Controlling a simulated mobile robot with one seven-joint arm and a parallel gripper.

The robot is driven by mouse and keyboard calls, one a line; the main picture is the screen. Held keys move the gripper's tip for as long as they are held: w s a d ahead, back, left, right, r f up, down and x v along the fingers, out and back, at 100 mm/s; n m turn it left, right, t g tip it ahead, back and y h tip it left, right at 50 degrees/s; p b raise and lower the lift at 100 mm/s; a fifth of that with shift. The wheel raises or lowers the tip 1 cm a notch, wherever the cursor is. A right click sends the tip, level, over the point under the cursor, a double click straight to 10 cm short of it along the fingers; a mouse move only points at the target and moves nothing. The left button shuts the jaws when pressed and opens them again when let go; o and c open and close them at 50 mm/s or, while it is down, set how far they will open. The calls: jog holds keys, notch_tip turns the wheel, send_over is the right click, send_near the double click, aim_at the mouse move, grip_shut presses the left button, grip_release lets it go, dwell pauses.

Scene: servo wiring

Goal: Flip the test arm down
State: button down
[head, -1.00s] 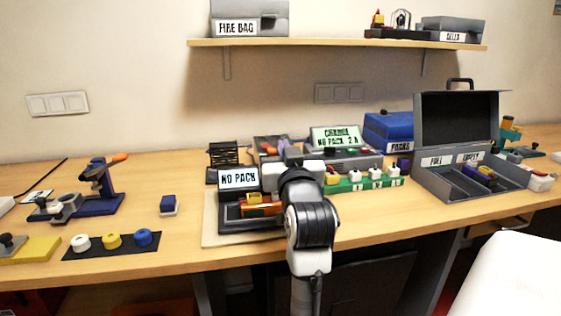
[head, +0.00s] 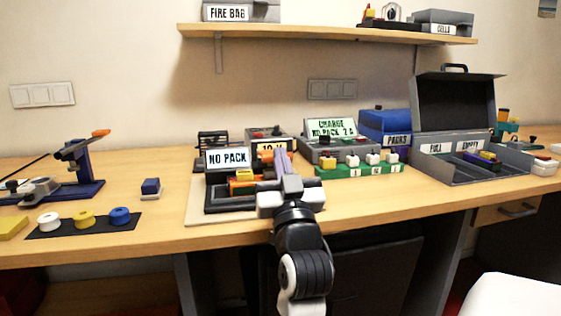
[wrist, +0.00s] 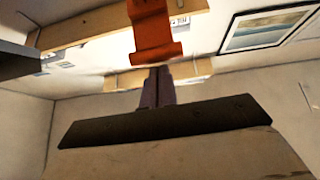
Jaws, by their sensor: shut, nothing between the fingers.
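The tester with the "NO PACK" screen (head: 227,159) stands on a pale board at the middle of the bench. An orange part (head: 241,187), perhaps the test arm, lies low across its dark base; I cannot tell its exact pose. My gripper (head: 279,156) is at the tester's right side, its purple-grey fingers together and empty, partly hiding the tester and a small display behind. In the wrist view, an orange piece (wrist: 152,32) shows just beyond the closed fingertips (wrist: 158,72); whether they touch is unclear.
Beyond are a charger (head: 330,128), a blue packs box (head: 385,122) and an open grey case (head: 455,110). A blue stand with an orange handle (head: 80,160) is at left.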

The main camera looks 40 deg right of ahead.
jog(key=b+v, duration=0.2)
jog(key=v, duration=0.5)
jog(key=shift+b, duration=0.35)
